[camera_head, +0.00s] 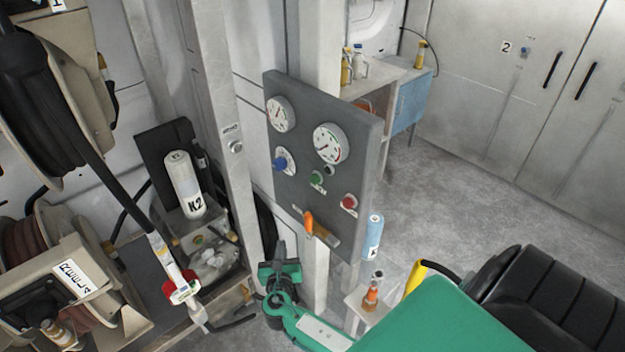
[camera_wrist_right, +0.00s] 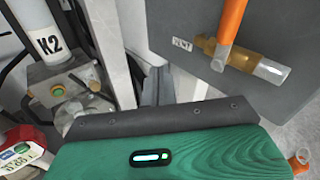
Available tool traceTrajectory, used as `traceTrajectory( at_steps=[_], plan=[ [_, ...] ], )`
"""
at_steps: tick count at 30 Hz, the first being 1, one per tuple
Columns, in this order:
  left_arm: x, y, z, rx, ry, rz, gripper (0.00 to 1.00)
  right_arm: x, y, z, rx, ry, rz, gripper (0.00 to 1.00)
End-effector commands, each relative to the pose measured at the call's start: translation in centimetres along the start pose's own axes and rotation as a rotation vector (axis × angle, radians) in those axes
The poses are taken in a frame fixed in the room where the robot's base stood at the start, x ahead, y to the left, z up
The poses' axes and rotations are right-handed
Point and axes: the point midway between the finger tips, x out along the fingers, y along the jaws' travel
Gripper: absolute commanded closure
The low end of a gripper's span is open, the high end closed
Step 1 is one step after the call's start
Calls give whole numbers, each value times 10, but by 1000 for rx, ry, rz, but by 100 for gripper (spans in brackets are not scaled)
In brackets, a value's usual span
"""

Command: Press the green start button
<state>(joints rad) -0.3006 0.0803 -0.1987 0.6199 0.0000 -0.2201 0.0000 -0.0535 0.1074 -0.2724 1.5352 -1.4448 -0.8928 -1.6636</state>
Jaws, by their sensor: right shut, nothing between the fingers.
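The green button (camera_head: 317,180) sits on a grey gauge panel (camera_head: 300,188), below the larger gauge and left of a red button (camera_head: 349,203). My right gripper (camera_head: 281,248) is below and left of the panel in the head view, apart from the green button. Its fingers are shut and empty, pointing up. In the right wrist view the dark shut fingers (camera_wrist_right: 157,86) show beyond the green wrist housing, left of the panel's lower part (camera_wrist_right: 290,35). The panel's green button is outside that view. My left gripper is not in view.
The panel also carries two gauges (camera_head: 330,143), a blue knob (camera_head: 283,160) and an orange lever (camera_head: 308,224). A metal post (camera_head: 228,130) stands left of the gripper. A K2 cylinder (camera_head: 184,185) and a box with another green button (camera_wrist_right: 57,91) are further left.

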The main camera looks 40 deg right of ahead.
Motion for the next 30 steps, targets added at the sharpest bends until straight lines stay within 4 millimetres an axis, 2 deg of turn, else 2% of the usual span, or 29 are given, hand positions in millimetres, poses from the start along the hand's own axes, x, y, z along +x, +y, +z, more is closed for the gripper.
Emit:
traceTrajectory(
  at_steps=[1,6,9,12,17,30],
  plan=[
    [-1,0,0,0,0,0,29,1,-2,27,-45,-58,-21,100],
    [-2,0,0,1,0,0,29,-3,-12,100,-197,-218,-114,100],
    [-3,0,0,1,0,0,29,-7,-18,130,-259,-281,-165,100],
    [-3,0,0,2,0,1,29,-11,-22,149,-299,-321,-204,100],
    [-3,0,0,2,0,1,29,-14,-25,163,-326,-348,-231,100],
    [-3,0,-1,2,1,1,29,-12,-29,162,-328,-348,-232,100]
  ],
)
